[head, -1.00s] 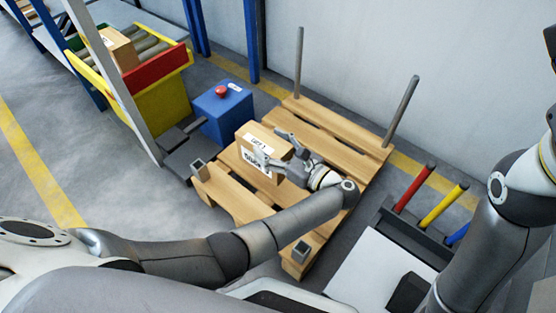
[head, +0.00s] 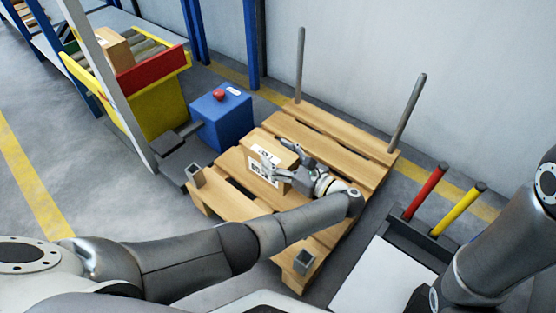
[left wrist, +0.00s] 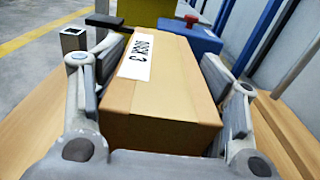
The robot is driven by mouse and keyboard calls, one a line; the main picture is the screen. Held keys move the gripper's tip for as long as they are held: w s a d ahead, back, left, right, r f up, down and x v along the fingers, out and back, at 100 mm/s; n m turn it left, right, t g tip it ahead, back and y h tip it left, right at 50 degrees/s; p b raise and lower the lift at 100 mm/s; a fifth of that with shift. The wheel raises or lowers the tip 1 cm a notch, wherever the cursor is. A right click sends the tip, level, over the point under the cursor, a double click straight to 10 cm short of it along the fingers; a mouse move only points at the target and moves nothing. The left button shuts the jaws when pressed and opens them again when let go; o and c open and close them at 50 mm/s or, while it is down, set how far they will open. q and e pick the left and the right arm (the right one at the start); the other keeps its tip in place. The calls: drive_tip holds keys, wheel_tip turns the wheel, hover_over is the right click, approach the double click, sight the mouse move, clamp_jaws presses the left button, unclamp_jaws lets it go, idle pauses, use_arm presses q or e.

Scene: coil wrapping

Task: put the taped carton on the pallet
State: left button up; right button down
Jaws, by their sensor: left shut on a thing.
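The taped carton (head: 262,153) is a brown box with white labels, one reading DOCK 3 in the left wrist view (left wrist: 180,90). My left gripper (head: 288,163) is shut on it, with one finger on each side; the fingers also show in the left wrist view (left wrist: 160,95). The carton is over the middle slats of the wooden pallet (head: 345,140). I cannot tell whether its underside touches the slats. My right arm shows at the right edge of the head view; its gripper is not in view.
Grey posts (head: 405,115) stand at the pallet's far corners and short square sockets (head: 305,260) at the near ones. A blue box with a red button (head: 221,112) stands left. Another carton (head: 115,50) sits on the roller conveyor. Red and yellow rods (head: 425,192) stand right.

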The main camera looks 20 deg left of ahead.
use_arm(q)
drive_tip(key=shift+r, duration=0.1)
drive_tip(key=o, duration=1.6)
